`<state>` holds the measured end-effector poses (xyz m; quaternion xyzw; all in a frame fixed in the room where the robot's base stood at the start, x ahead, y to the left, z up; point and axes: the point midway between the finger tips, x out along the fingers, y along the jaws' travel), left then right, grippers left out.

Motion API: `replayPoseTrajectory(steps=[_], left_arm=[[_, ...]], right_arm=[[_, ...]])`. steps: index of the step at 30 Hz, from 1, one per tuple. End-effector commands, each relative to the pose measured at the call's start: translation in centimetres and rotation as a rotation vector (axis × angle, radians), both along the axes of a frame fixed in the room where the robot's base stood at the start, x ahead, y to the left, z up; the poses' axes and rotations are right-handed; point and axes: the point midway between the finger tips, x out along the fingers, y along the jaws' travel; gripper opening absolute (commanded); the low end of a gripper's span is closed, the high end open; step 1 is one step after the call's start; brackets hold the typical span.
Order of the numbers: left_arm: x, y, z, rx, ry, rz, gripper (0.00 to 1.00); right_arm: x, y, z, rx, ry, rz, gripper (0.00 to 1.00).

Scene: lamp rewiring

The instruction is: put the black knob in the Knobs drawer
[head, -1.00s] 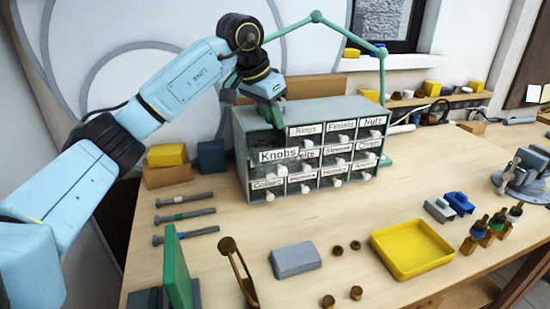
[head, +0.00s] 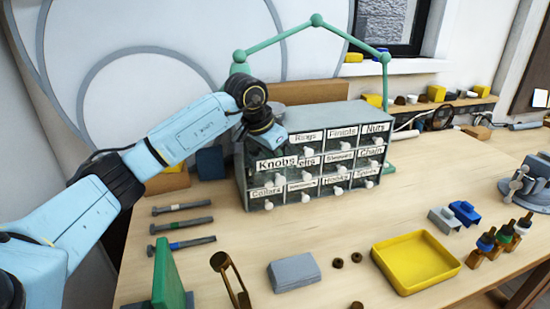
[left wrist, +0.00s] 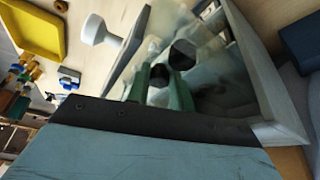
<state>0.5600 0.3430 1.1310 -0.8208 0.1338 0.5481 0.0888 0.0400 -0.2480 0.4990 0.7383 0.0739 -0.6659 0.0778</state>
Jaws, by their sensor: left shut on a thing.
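The Knobs drawer (head: 277,164) of the grey cabinet (head: 320,115) is pulled out, its label standing forward of the others. My left gripper (head: 267,140) points down into it from above, and its fingertips are hidden behind the drawer front in the head view. In the left wrist view, the green fingers (left wrist: 163,86) are inside the pale see-through drawer, shut on a small black knob (left wrist: 157,75) that is mostly hidden between them. A second dark, faceted piece (left wrist: 182,55) shows just past the fingertips; I cannot tell what it is. The drawer's white pull (left wrist: 96,30) is beside the gripper. My right gripper is out of view.
The other cabinet drawers look shut. A yellow tray (head: 415,263), a grey block (head: 294,272) and small brown pieces (head: 338,262) lie in front. Several bolts (head: 182,226) lie to the left. A green jointed lamp arm (head: 316,20) arches behind the cabinet.

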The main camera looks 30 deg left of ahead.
Motion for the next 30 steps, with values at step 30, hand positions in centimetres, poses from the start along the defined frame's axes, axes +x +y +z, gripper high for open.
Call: replayPoseTrajectory(steps=[30], left_arm=[[-2.5, 0.9, 6.6, 0.001, -0.005, 0.001, 0.31]], right_arm=[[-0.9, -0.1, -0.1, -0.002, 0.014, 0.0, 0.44]])
